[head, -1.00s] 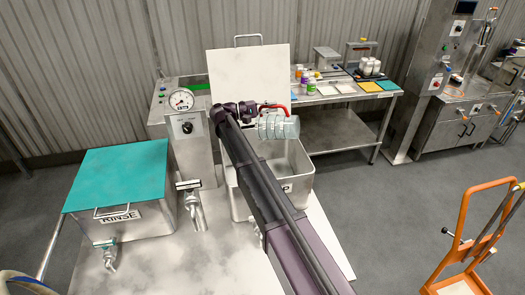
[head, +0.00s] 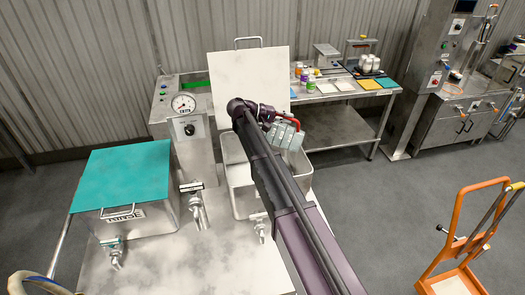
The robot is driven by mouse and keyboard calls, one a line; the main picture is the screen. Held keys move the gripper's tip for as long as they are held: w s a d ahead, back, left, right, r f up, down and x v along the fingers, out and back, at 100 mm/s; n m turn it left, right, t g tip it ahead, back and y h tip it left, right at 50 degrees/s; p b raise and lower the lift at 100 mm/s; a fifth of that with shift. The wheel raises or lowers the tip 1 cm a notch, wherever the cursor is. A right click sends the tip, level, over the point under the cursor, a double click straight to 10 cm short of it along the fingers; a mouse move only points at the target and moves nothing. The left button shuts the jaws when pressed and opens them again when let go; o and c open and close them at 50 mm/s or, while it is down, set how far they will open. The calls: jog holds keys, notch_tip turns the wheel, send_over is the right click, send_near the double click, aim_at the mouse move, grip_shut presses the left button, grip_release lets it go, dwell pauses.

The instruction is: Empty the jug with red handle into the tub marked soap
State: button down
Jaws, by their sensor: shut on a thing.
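The clear jug (head: 285,136) with a red handle (head: 287,119) is held tilted over the right part of the open metal tub (head: 240,190). My gripper (head: 272,115) is shut on the jug at its red handle; the fingers are small and partly hidden by my arm. Whether liquid is in the jug or flowing out is too small to tell. The tub's pale lid (head: 247,75) stands upright behind it. My arm crosses the tub and hides much of its inside and front, so no soap label can be read.
A second tub (head: 140,219) with a closed teal lid (head: 122,175) stands at left. A gauge post (head: 185,125) stands between the tubs at the back. A side table (head: 330,93) holds bottles and trays. An orange hand truck (head: 465,240) stands at right on open floor.

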aim_at(297, 134)
jog(key=shift+s+d+f+y+p, duration=0.2)
jog(key=shift+d+f+y+p, duration=0.15)
jog(key=shift+d+f+y, duration=0.25)
jog(key=shift+s+d+f+m+y+p, duration=0.15)
jog(key=shift+d+f+m+y+p, duration=0.1)
jog(key=shift+d+f+y, duration=0.4)
jog(key=shift+s+d+f+m+y+p, duration=0.15)
jog(key=shift+d+f+m+y, duration=0.1)
jog(key=shift+d+f+y, duration=0.35)
jog(key=shift+f, duration=0.1)
jog(key=shift+s+d+f+m+y, duration=0.1)
jog(key=shift+d+f+m+y, duration=0.05)
jog(key=shift+d+f+y, duration=0.55)
jog(key=shift+s+d+f+m+y, duration=0.15)
jog(key=shift+f+y, duration=0.3)
jog(key=shift+f, duration=0.7)
